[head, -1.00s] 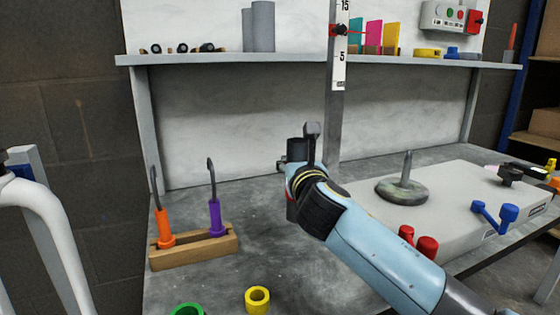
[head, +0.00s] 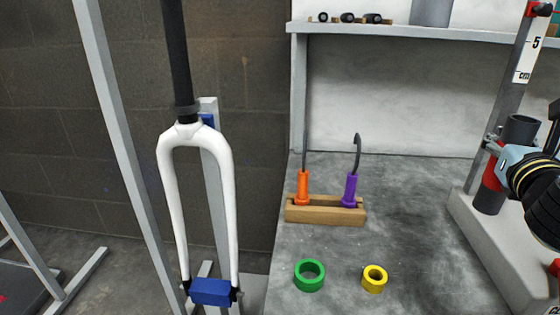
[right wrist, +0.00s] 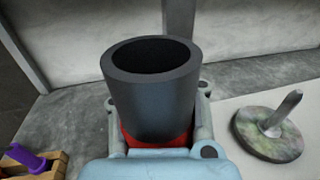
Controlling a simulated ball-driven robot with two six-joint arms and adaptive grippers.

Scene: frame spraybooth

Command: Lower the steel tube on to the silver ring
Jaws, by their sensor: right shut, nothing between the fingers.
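The steel tube (head: 520,132) is dark, hollow and upright, with a red band, at the right edge of the head view. In the right wrist view the tube (right wrist: 152,100) fills the middle, close in front of my right gripper (right wrist: 160,136). In the head view that gripper (head: 499,165) is at the red band, partly cut off. It is shut; the tube hides its fingertips. The left gripper is out of view.
A wooden rack (head: 325,212) holds two hooked tools. A green ring (head: 309,275) and yellow ring (head: 374,279) lie on the bench (head: 420,235). A scaled post (head: 520,80) stands behind the tube. In the right wrist view, a round base with a spike (right wrist: 267,136) stands right.

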